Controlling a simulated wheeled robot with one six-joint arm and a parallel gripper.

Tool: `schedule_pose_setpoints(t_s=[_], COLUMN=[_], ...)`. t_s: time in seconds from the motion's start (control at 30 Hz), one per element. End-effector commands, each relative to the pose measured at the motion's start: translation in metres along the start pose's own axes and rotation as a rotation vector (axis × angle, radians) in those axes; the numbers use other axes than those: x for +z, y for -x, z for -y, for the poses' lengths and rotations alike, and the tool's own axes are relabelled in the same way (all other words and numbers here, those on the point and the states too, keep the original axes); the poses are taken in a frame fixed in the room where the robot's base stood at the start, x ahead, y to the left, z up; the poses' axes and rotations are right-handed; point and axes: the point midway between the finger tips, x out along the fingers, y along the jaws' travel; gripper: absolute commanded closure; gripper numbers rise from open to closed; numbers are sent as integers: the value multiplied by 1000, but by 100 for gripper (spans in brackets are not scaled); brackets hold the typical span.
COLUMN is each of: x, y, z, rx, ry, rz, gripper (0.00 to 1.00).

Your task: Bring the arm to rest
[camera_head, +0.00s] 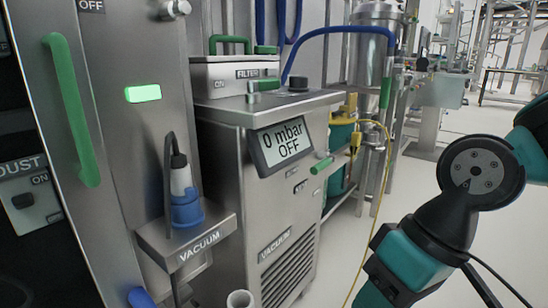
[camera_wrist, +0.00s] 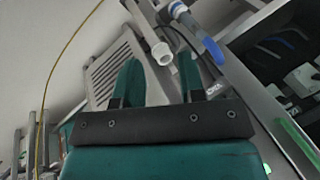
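My gripper (camera_wrist: 159,66) shows in the wrist view as two teal fingers on a dark bar. The fingers stand apart, with nothing clearly held between them. A white tube end (camera_wrist: 162,53) shows beyond the gap between the fingertips; it also shows at the bottom edge of the head view (camera_head: 240,299). In the head view my teal and black arm (camera_head: 415,250) is bent at the right side, and the gripper itself is out of that picture.
A steel vacuum unit (camera_head: 253,222) with a screen reading "0 mbar OFF" (camera_head: 283,143) stands mid-picture. A steel cabinet (camera_head: 110,130) with a green handle (camera_head: 72,110) is at left. A holder marked VACUUM (camera_head: 190,238) juts out. A yellow cable (camera_head: 384,190) hangs left of my arm.

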Motion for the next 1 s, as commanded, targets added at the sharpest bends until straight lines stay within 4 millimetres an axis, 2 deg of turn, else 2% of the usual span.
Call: schedule_pose_setpoints(t_s=[0.03, 0.2, 0.57, 1.0], x=[9, 41, 22, -7], y=[11, 35, 124, 277], z=[3, 7, 44, 106], rx=[19, 75, 70, 69], ry=[25, 102, 96, 95], rz=[-9, -13, -7, -8], gripper=[63, 63, 63, 63])
